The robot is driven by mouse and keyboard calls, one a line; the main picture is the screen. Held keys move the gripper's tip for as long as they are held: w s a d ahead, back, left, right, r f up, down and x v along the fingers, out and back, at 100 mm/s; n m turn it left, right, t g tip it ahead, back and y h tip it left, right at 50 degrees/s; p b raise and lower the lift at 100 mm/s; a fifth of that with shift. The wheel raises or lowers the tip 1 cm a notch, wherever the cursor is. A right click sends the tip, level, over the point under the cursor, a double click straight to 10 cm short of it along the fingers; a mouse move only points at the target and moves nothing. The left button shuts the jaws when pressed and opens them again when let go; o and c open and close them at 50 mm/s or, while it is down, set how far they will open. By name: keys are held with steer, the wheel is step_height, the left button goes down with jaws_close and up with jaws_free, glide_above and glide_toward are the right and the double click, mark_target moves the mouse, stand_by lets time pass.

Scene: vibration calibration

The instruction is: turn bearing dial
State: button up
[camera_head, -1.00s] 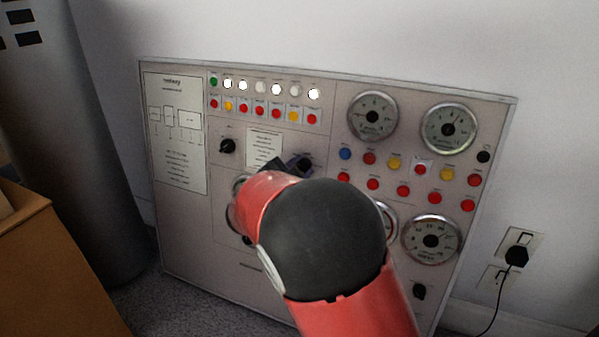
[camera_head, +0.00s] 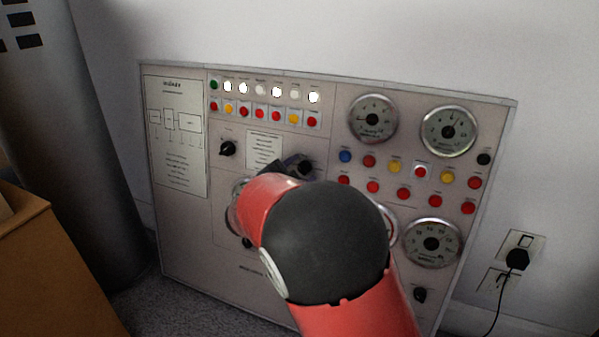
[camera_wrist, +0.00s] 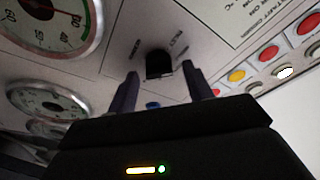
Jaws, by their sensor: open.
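In the wrist view, a black dial knob (camera_wrist: 158,65) stands on the grey panel, with small printed labels around it that I cannot read clearly. My gripper (camera_wrist: 160,72) is open, with one dark finger on each side of the knob. I cannot tell whether the fingers touch it. In the head view, my gripper (camera_head: 290,166) is at the panel (camera_head: 200,245), just below and right of the white paper label, and my red arm hides most of that spot. Another black knob (camera_head: 227,149) sits farther left.
Rows of coloured buttons (camera_head: 260,114) run above my gripper, with more buttons (camera_head: 403,194) to its right. Round gauges (camera_head: 372,118) fill the panel's right side. A brown box (camera_head: 60,270) stands at the left, and a wall socket with a plug (camera_head: 517,259) is at the right.

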steer(key=v, duration=0.7)
steer(key=shift+s+a+p, duration=0.15)
steer(key=shift+s+p, duration=0.15)
steer(key=shift+s, duration=0.05)
steer(key=s+d+r+n+g+y+p, duration=0.1)
steer(key=d+r+n+y+p, duration=0.1)
steer(key=d+r+n+y, duration=0.3)
steer(key=s+d+r+n+y+p, duration=0.2)
steer(key=r+n+y, duration=0.2)
steer(key=r+y, duration=0.25)
steer(key=s+d+f+n+g+h+p, duration=0.1)
steer(key=s+d+f+n+g+p, duration=0.1)
steer(key=s+d+g, duration=0.2)
steer(key=s+d+f+n+g+h+p, duration=0.2)
steer(key=s+d, duration=0.9)
steer(key=s, duration=1)
steer(key=n+g, duration=0.1)
steer(key=g, duration=0.1)
steer(key=shift+f+g, duration=0.15)
steer(key=shift+g, duration=0.25)
